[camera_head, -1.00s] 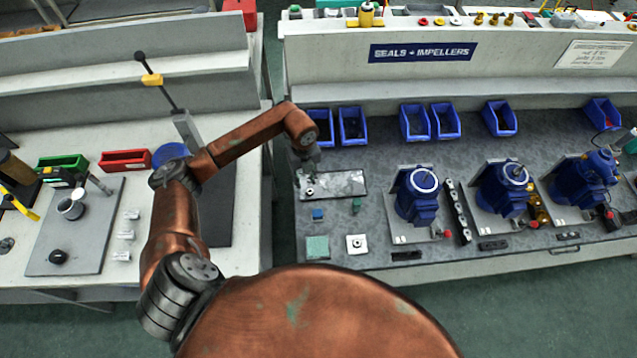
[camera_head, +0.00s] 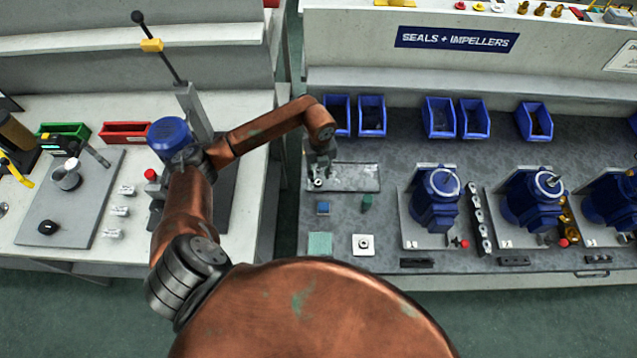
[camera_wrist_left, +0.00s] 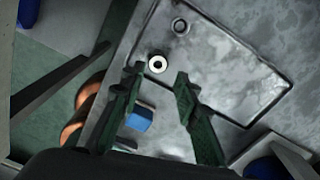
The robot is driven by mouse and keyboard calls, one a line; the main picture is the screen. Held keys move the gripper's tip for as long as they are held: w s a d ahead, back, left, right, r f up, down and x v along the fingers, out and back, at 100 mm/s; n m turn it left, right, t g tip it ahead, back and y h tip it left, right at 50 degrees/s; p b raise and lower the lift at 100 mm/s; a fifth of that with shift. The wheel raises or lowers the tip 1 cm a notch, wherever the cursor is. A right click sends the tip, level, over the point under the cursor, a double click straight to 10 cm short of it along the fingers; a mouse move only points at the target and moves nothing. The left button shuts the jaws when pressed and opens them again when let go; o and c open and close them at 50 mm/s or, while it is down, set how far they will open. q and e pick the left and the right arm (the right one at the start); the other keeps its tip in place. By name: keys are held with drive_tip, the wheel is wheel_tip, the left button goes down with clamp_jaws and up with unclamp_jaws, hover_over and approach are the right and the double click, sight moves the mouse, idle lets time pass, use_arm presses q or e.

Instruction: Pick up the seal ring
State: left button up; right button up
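A small pale seal ring (camera_wrist_left: 157,64) lies flat on a grey metal tray (camera_wrist_left: 225,75) in the left wrist view. In the head view the ring (camera_head: 318,183) shows at the left end of the tray (camera_head: 355,179), just below my gripper. A second, darker ring (camera_wrist_left: 180,26) lies farther up the tray. My left gripper (camera_head: 320,168) points down over the tray's left end. In the wrist view its two green fingers (camera_wrist_left: 160,72) are apart and empty, with the pale ring just beyond and between the tips. Contact cannot be told. My right gripper is not in view.
Blue bins (camera_head: 371,116) stand behind. Blue pumps (camera_head: 436,198) stand to the right.

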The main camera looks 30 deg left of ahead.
sight(318, 182)
use_arm(q)
drive_tip(key=f+b, duration=0.2)
drive_tip(key=f, duration=0.1)
drive_tip(key=f+b, duration=0.1)
drive_tip(key=shift+a+f, duration=0.25)
drive_tip(key=shift+f, duration=0.05)
drive_tip(key=shift+r, duration=0.15)
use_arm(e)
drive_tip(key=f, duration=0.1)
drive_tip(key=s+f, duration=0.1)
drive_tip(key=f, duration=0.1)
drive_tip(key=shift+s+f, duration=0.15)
use_arm(q)
drive_tip(key=c, duration=0.6)
drive_tip(key=shift+c, duration=0.2)
